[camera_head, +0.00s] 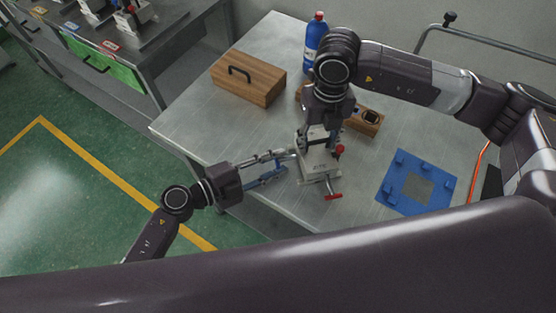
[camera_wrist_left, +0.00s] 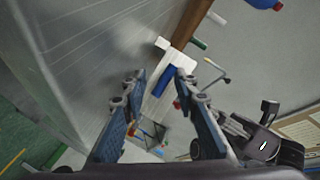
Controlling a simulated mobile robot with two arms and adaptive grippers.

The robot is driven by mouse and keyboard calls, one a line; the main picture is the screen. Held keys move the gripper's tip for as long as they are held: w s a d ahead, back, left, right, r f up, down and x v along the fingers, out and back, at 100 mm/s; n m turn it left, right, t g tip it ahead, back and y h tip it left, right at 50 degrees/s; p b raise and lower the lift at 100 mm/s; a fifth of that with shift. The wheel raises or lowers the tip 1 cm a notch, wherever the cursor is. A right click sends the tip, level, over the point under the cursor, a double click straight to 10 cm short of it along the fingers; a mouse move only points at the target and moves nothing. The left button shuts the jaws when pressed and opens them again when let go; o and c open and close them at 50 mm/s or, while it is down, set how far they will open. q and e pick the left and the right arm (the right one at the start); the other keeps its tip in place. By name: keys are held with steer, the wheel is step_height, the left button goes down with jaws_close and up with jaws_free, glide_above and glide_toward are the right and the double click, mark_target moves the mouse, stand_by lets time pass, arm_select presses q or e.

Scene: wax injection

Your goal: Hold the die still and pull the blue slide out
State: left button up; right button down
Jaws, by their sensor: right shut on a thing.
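The die (camera_head: 320,166) is a pale metal block near the table's front edge, with red knobs at its side and front. My right gripper (camera_head: 319,142) comes down from above and is shut on the die's top; its fingertips are partly hidden. My left gripper (camera_head: 283,164) reaches in from the left, with its fingers spread beside the die's left side. In the left wrist view, the blue slide (camera_wrist_left: 164,80) sticks out of the pale die (camera_wrist_left: 180,61) and shows between my open, blue-padded fingers. I cannot tell whether either finger touches it.
A wooden box (camera_head: 249,79) with a black handle, a blue bottle (camera_head: 314,40) and a smaller wooden block (camera_head: 364,122) stand farther back. A blue mat (camera_head: 397,190) with raised tabs lies at right.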

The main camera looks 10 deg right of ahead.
arm_select(q)
steer(key=shift+a, duration=0.1)
arm_select(e)
steer(key=shift+w+d, duration=0.1)
arm_select(q)
steer(key=v, duration=1.2)
arm_select(e)
steer(key=c, duration=1)
jaws_free()
steer(key=shift+o, duration=0.2)
